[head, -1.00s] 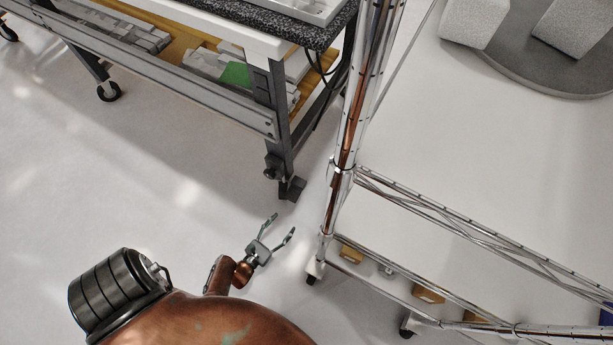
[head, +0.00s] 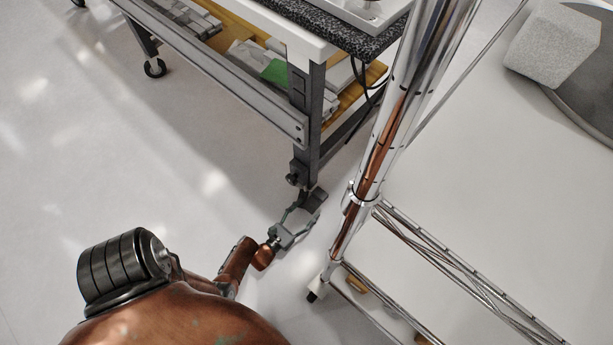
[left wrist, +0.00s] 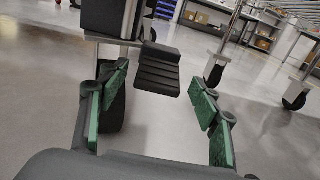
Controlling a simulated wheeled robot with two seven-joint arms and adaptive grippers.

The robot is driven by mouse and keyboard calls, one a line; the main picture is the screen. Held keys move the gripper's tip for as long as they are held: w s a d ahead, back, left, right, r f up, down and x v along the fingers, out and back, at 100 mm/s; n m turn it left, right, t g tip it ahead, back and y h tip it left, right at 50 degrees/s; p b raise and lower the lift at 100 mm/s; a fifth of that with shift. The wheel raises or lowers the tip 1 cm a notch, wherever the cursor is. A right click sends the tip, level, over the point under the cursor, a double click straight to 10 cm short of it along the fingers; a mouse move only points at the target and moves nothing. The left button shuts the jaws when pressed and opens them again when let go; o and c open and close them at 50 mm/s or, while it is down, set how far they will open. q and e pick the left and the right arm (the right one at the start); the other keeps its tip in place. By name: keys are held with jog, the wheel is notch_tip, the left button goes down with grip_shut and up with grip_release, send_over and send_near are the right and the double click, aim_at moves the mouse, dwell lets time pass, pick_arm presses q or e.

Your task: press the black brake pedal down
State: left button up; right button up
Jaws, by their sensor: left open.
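The black brake pedal (head: 314,198) sticks out at the foot of the near table leg (head: 305,125), low over the floor. In the left wrist view the pedal (left wrist: 158,72) shows as a ribbed black plate in the upper middle, beside a dark caster wheel that my left finger partly hides. My left gripper (head: 305,213) is open and empty, its tips close to the pedal in the head view. In the left wrist view the green-padded fingers (left wrist: 162,98) stand wide apart, with the pedal ahead between them. I cannot tell whether they touch. My right gripper is not in view.
A chrome wire rack (head: 372,180) stands close to the right of my left gripper, with its post and caster near. The wheeled table (head: 215,70) carries a dark speckled top and a lower shelf with parts. Open floor (head: 90,170) lies on the left.

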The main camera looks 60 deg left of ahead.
pick_arm(q)
jog(key=shift+c, duration=0.5)
jog(key=c, duration=1.1)
jog(key=shift+o, duration=0.2)
jog(key=shift+s+a+f+t+y+b, duration=0.15)
jog(key=shift+f, duration=0.25)
jog(key=shift+s+a+f+t+y+b, duration=0.1)
jog(key=shift+s+f+t+y+b, duration=0.05)
jog(key=shift+f, duration=0.25)
jog(key=shift+r, duration=0.1)
jog(key=shift+w+d+r, duration=0.1)
jog(key=shift+r, duration=0.05)
